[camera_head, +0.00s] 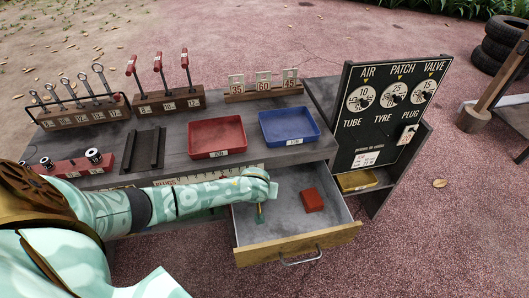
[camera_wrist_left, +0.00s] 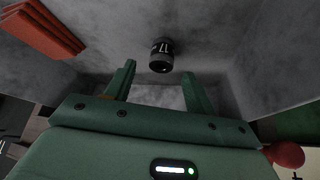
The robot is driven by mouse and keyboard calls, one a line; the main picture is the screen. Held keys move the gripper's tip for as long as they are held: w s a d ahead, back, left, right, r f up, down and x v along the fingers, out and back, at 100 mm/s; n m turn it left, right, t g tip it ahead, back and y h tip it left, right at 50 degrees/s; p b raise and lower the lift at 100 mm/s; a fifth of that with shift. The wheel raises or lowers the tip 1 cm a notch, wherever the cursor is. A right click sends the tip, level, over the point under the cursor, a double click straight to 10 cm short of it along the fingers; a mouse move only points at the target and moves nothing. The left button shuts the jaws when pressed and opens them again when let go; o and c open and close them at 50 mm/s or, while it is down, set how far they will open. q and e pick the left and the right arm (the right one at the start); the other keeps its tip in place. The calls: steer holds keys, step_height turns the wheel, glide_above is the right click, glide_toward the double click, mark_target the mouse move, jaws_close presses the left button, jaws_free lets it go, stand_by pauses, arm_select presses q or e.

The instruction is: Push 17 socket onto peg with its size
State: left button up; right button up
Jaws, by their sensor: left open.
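The dark cylindrical socket (camera_wrist_left: 161,56) lies on the grey drawer floor in the left wrist view. Its white marking looks like 17, seen upside down. My left gripper (camera_wrist_left: 158,75) is open, and the socket is just beyond its fingertips, roughly between them and not gripped. In the head view my left gripper (camera_head: 259,214) reaches down into the open drawer (camera_head: 290,235), and I cannot make out the socket there. The red peg rail (camera_head: 70,168) is at the bench's left end with several dark sockets on it. Its size labels are too small to read. My right gripper is not in view.
A red block (camera_head: 312,200) lies in the drawer to the right of my gripper. A red tray (camera_head: 216,138) and a blue tray (camera_head: 289,126) stand on the bench above. A black slotted holder (camera_head: 143,150) sits beside the peg rail. A gauge board (camera_head: 390,115) stands at the right.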

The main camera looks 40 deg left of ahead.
arm_select(q)
steer(key=x, duration=0.1)
steer(key=b+x, duration=0.2)
steer(key=shift+s+f, duration=0.1)
steer(key=shift+f, duration=0.35)
steer(key=shift+a+f, duration=0.1)
steer(key=shift+f, duration=0.05)
steer(key=shift+r, duration=0.25)
steer(key=shift+c, duration=0.3)
steer(key=c, duration=1)
steer(key=shift+c, duration=0.2)
